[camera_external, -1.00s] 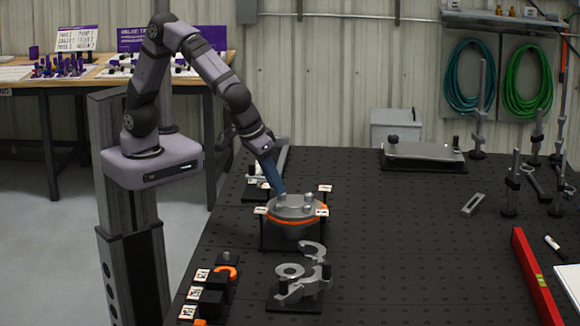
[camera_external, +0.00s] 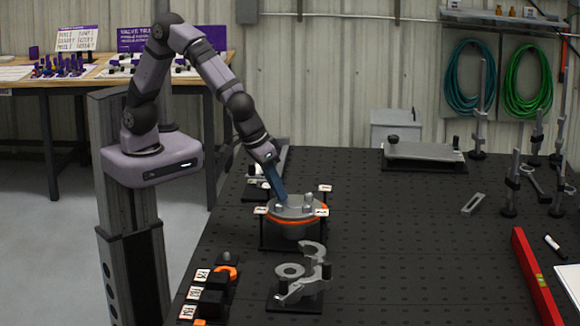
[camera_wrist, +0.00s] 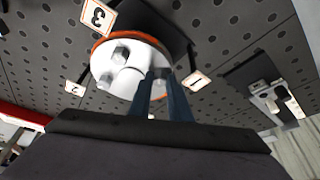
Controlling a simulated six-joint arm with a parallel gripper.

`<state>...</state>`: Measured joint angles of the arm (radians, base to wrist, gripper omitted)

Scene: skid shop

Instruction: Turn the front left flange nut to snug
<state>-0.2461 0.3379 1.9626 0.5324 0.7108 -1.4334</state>
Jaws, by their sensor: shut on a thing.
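The grey round flange (camera_external: 290,214) with an orange ring under its rim sits on a black stand on the table. Bolt studs or nuts stand on its top; one (camera_external: 308,198) shows at the right, and two hex nuts (camera_wrist: 121,54) show in the wrist view. My gripper (camera_external: 282,202) reaches down from the upper left with its blue fingers at the flange's left side. In the wrist view its fingertips (camera_wrist: 160,75) are shut on a flange nut, largely hidden between them. I cannot tell the nut's turn angle.
Number tags (camera_external: 324,188) stand around the flange. A black stand with grey hooked wrenches (camera_external: 300,282) is in front, with black blocks and an orange part (camera_external: 227,271) to its left. A red level (camera_external: 535,275) lies at right.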

